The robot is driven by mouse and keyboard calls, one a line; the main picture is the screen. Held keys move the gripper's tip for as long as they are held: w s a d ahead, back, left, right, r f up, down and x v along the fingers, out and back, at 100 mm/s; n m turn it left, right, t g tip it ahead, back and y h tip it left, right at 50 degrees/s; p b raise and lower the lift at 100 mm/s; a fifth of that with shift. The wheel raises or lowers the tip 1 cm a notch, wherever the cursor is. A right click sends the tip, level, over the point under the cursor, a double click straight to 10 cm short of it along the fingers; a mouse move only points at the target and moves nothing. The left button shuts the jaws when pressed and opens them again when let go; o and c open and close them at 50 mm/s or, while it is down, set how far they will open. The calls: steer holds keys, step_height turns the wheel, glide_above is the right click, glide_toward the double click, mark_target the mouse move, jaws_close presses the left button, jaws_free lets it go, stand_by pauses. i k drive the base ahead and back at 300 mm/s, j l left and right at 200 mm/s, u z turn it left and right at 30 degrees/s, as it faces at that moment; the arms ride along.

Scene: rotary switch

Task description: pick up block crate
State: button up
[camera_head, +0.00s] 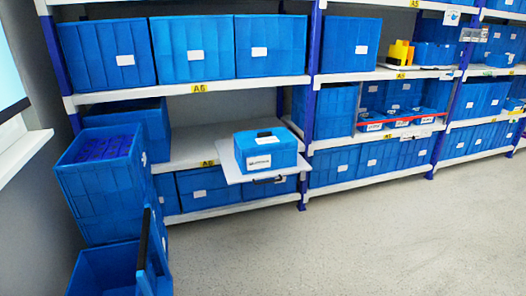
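No label tells me for certain which container is the block crate. An open blue crate (105,187) at the left is filled with dark blue pieces (103,147) that look like blocks. It sits on top of another blue container at the left end of the shelving, and a white label shows on its right side. My gripper is not in view.
A blue case with a handle (265,149) sits on a white board (230,172) jutting from the shelf. Blue and white racks (190,90) hold several blue crates. An open blue bin (103,268) with a black bar stands front left. The grey floor (350,240) is clear.

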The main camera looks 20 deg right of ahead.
mark_target(275, 148)
steer(key=i+l+z, duration=0.1)
steer(key=i+l, duration=0.25)
steer(key=i, duration=0.15)
steer(key=i+l+z, duration=0.1)
steer(key=i+l, duration=0.25)
steer(key=i+l+z, duration=0.1)
steer(key=i+l, duration=0.15)
steer(key=i, duration=0.35)
steer(key=i+l+z, duration=0.15)
steer(key=i, duration=0.35)
steer(key=i+l+z, duration=0.1)
steer(key=i+l, duration=0.2)
steer(key=i, duration=0.25)
